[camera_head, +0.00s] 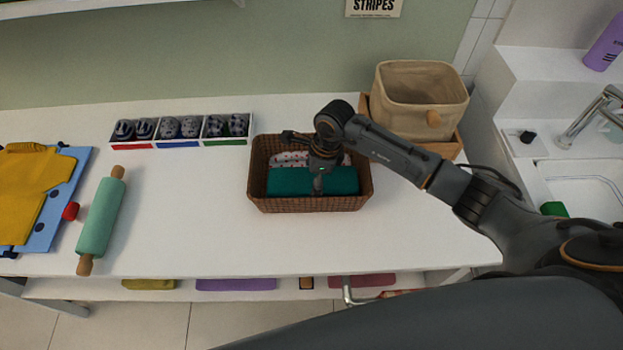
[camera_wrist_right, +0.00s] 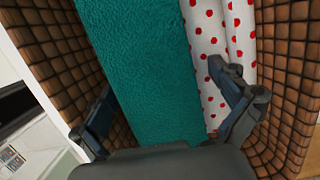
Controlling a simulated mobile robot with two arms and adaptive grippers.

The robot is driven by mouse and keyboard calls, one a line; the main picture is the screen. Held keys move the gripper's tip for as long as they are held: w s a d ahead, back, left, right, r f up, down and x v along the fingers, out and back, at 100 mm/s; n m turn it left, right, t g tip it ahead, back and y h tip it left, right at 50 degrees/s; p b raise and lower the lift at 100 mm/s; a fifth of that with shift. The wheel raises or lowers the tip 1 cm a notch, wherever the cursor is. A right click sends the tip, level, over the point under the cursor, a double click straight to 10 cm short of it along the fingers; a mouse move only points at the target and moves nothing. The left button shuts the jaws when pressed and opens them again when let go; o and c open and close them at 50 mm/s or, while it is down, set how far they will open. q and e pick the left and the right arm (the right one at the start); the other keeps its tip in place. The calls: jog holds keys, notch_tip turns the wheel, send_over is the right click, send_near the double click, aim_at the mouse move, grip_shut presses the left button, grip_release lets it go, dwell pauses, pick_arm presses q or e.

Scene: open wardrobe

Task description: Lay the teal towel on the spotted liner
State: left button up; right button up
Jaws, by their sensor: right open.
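The teal towel (camera_head: 343,181) lies folded inside a brown woven basket (camera_head: 305,205), along the side nearer me. The spotted liner (camera_head: 290,159), white with red dots, shows behind the towel in the basket. In the right wrist view the towel (camera_wrist_right: 145,65) lies beside the bare part of the liner (camera_wrist_right: 207,45); whether liner runs beneath the towel is hidden. My right gripper (camera_head: 318,188) points down into the basket over the towel. In the wrist view its fingers (camera_wrist_right: 165,105) are spread apart, with the towel between and below them, not clamped. My left gripper is out of view.
A beige bin (camera_head: 422,95) stands in a wooden tray behind right. Compartments of rolled socks (camera_head: 180,128) stand behind left. A teal rolling pin (camera_head: 101,218) and a yellow garment (camera_head: 30,190) on a blue board lie left. White counter is clear around the basket's left and front.

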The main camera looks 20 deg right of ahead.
dwell(0.4)
jog(key=shift+w+a+p+v, duration=0.1)
jog(key=shift+a+p+v, duration=0.2)
jog(key=shift+p+v, duration=0.95)
jog(key=shift+w+a+p+v, duration=0.2)
jog(key=shift+p+v, duration=0.45)
jog(key=shift+v, duration=1.05)
jog(key=shift+a+p+v, duration=0.35)
jog(key=shift+p+v, duration=0.6)
jog(key=shift+v, duration=0.55)
jog(key=shift+r, duration=0.15)
jog(key=shift+s, duration=0.1)
